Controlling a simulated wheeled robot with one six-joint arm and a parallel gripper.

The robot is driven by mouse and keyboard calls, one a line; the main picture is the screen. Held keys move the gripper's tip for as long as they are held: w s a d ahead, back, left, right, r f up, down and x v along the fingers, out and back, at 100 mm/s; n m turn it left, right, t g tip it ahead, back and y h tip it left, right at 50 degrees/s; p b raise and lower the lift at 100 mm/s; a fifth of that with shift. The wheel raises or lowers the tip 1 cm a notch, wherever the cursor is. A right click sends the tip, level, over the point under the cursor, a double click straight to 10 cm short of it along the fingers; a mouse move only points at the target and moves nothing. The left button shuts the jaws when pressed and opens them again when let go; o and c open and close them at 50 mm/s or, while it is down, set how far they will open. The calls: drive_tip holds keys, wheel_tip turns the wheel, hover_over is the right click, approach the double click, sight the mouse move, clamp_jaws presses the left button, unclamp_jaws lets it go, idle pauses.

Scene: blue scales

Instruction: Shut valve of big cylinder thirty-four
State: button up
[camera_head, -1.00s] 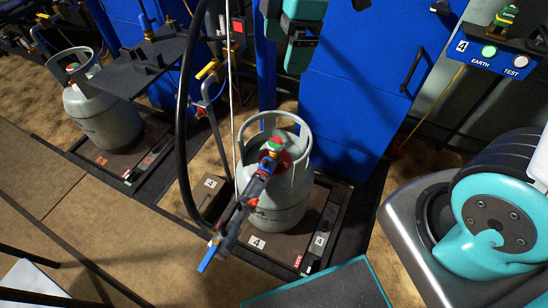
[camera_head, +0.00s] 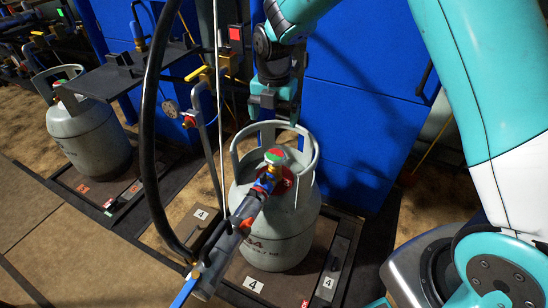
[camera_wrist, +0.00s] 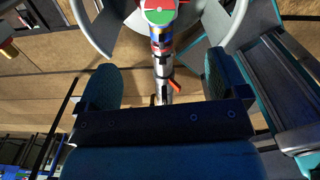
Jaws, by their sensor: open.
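The grey gas cylinder (camera_head: 262,218) stands upright on the scale at the centre; its marking seems to end in 34. Its valve knob (camera_head: 276,155), red and green on top, sits inside the collar ring (camera_head: 309,165). A connector with a blue lever (camera_head: 182,293) is joined to the valve. My gripper (camera_head: 274,112) is open and empty, pointing down over the rear of the collar. In the wrist view the knob (camera_wrist: 159,14) lies at the top edge, beyond my two fingers (camera_wrist: 160,72) and roughly centred between them.
A black hose (camera_head: 150,150) and a thin pale hose hang at left of the cylinder. A black shelf (camera_head: 125,75) and a second grey cylinder (camera_head: 88,135) stand farther left. A blue cabinet (camera_head: 360,110) is close behind my gripper.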

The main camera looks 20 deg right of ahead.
sight(274, 156)
wheel_tip(274, 156, down, 13)
drive_tip(key=b, duration=0.3)
drive_tip(key=shift+f, duration=0.1)
drive_tip(key=c, duration=0.9)
